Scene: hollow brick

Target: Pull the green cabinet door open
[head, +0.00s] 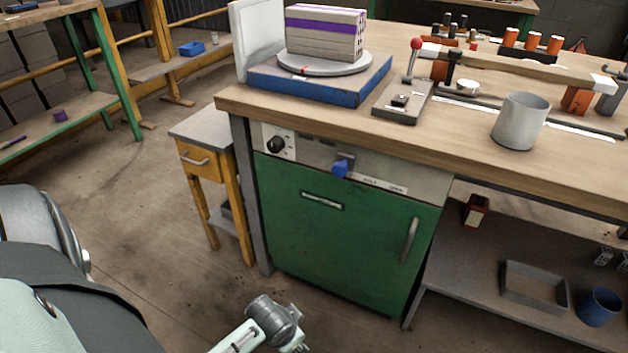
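The green cabinet door (330,245) is below the workbench and looks shut, flush in its frame. A grey vertical handle (409,240) is near its right edge. A small horizontal plate or slot (322,201) is at its upper middle. Above the door, a grey panel (420,177) carries a blue knob or latch (341,168), a small label strip to its right, and a black dial at its left end. A pale, silver-jointed part of one of my arms shows at the bottom, in front of the door and apart from the handle. Neither gripper's fingers can be seen.
The wooden benchtop (450,150) carries a grey cup (520,121), a lever fixture (403,98) and a brick (325,32) on a turntable. A yellow-legged drawer stand (197,160) is left of the cabinet. A low shelf (470,290) is at right. Open floor lies in front.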

